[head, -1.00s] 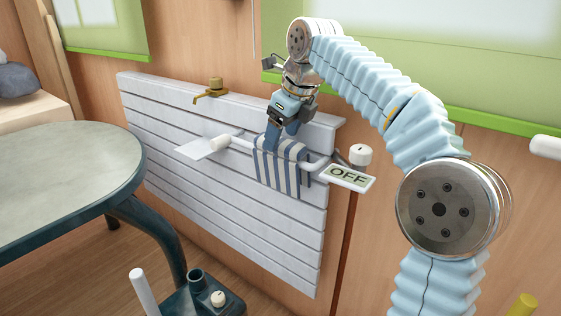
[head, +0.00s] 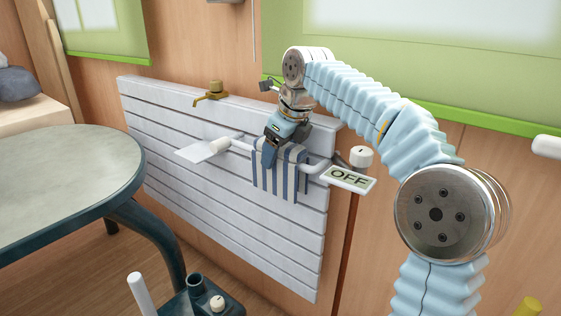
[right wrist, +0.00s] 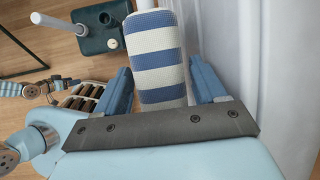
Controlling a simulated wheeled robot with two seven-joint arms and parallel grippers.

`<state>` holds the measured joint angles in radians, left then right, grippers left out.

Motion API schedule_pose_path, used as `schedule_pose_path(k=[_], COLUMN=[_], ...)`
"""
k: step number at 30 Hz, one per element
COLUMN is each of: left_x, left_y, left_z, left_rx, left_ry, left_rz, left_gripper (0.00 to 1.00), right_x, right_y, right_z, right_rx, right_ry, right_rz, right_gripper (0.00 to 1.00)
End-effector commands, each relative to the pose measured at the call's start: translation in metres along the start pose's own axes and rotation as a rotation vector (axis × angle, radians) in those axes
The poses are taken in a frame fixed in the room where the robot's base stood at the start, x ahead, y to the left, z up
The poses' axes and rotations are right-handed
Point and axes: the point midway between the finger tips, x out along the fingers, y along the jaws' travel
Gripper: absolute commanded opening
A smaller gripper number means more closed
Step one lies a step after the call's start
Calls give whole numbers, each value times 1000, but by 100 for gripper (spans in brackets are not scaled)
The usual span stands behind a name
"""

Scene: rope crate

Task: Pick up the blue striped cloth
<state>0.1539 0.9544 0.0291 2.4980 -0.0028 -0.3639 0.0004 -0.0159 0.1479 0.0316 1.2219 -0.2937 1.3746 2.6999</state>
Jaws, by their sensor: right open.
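The blue and white striped cloth (head: 283,180) hangs over a white rail in front of the white slatted radiator. My right gripper (head: 271,157) is at the top left part of the cloth in the head view, pointing down. In the right wrist view its two blue fingers (right wrist: 165,86) are open, with the striped cloth (right wrist: 156,55) between them. I cannot tell whether either finger touches the cloth. My left gripper is not in the head view.
The white radiator (head: 225,215) stands against the wood wall, close behind the cloth. A brass tap (head: 211,93) is on the radiator top. A round table (head: 60,180) stands at left, and a dark green base (head: 205,300) below.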

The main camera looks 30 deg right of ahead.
Motion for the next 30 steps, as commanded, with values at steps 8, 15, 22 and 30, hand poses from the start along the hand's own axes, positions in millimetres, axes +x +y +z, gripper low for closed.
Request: schedule_pose_path(k=[8,15,22,30], left_x=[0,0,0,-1], left_y=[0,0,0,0], left_z=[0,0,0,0], left_rx=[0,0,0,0], left_ry=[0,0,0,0], left_rz=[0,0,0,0], left_gripper=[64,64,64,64], right_x=[1,1,1,-3], right_y=[0,0,0,0], right_z=[0,0,0,2], right_rx=[0,0,0,0], right_ry=[0,0,1,1], right_rz=[0,0,1,1], right_gripper=[70,38,15,14])
